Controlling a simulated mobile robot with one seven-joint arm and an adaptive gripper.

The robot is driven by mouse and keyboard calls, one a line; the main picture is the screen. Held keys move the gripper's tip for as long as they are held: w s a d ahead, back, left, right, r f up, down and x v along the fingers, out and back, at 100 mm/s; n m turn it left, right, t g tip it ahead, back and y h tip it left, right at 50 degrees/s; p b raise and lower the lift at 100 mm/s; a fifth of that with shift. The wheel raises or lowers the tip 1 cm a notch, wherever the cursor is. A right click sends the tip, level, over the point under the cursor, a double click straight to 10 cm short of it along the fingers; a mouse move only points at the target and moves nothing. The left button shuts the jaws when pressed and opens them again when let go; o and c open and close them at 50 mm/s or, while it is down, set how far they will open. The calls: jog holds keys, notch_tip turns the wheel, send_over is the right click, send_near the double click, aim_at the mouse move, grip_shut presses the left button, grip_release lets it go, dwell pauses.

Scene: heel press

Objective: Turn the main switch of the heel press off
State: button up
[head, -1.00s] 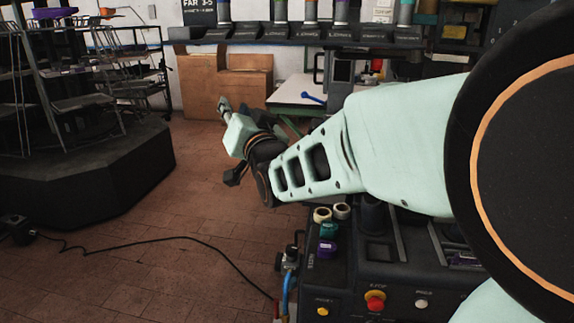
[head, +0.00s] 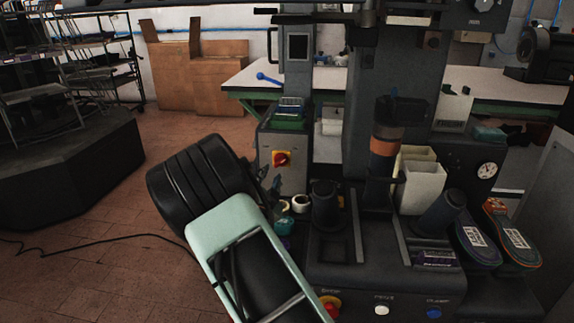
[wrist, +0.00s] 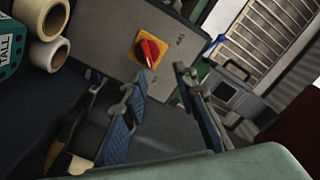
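The main switch (head: 281,159) is a red rotary knob on a yellow square plate, on the grey box at the left side of the heel press (head: 395,75). In the wrist view the switch (wrist: 148,50) lies just beyond my fingertips, with its red handle tilted. I cannot tell from these views whether it stands at on or off. My gripper (wrist: 160,80) is open and empty, its two blue-grey fingers apart and pointing towards the switch box, not touching the knob. In the head view my gripper (head: 266,188) is partly hidden by my wrist, below and left of the switch.
Rolls of tape (head: 300,203) lie beside the gripper on the press. The press's front panel has a red stop button (head: 330,304), a white button (head: 381,309) and a blue one (head: 434,312). Shoe soles (head: 505,235) lie at right.

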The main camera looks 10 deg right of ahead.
aim_at(281, 162)
jog(key=shift+h, duration=0.3)
jog(key=x, duration=0.3)
jog(key=d+f+b+x, duration=0.1)
jog(key=x, duration=0.3)
jog(key=f+b+x, duration=0.1)
jog(key=x, duration=0.3)
jog(key=shift+d, duration=0.2)
grip_shut()
